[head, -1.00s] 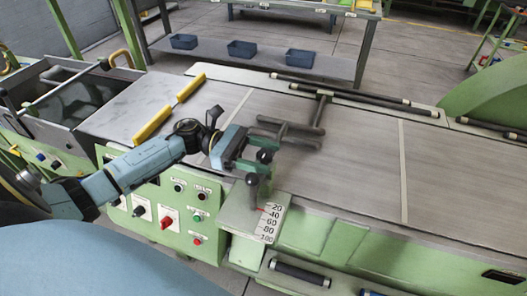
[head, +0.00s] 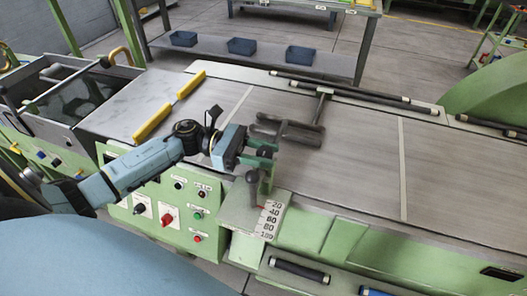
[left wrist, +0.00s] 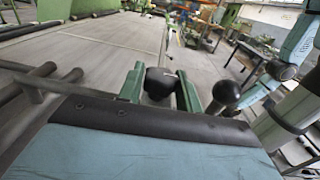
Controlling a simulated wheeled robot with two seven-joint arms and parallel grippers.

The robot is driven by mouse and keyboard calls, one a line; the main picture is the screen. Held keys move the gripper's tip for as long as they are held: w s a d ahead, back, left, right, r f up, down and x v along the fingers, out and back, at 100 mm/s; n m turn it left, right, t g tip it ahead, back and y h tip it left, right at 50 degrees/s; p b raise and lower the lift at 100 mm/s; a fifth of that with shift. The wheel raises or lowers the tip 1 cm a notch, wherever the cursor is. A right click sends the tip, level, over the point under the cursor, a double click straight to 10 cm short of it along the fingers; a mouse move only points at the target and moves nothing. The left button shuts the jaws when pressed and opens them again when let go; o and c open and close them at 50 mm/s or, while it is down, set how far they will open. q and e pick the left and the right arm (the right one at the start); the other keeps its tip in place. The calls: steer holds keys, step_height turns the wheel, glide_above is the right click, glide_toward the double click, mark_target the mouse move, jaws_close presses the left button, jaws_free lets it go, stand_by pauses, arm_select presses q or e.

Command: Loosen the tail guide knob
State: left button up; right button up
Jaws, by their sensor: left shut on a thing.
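My left gripper (head: 264,163) is above the machine's near edge, just over the numbered scale. In the left wrist view, its two green fingers (left wrist: 160,88) are on either side of a dark, rounded knob (left wrist: 158,82), which I take as the tail guide knob. The gripper is shut on it, and the fingers hide most of it in the head view. A grey upright handle (head: 253,188) stands beside the fingers; its ball top (left wrist: 226,93) shows to their right in the left wrist view. The dark tail guide bars (head: 290,132) lie on the grey bed behind. My right gripper is not in view.
The scale plate (head: 270,218) is below the gripper, and a green control panel (head: 180,205) with buttons is to its left. The bed (head: 355,155) is clear to the right.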

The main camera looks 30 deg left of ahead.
arm_select(q)
steer(key=shift+r+n+t+y+p, duration=0.1)
steer(key=shift+n+t+y+p, duration=0.5)
steer(key=shift+n+t+y, duration=0.8)
steer(key=shift+n+t+y+p, duration=0.55)
steer(key=shift+n+t, duration=0.55)
steer(key=shift+t, duration=1.2)
steer(key=o, duration=1)
steer(key=shift+s, duration=0.1)
steer(key=b+v, duration=0.2)
steer(key=v, duration=1.1)
steer(key=shift+s+a+r, duration=0.15)
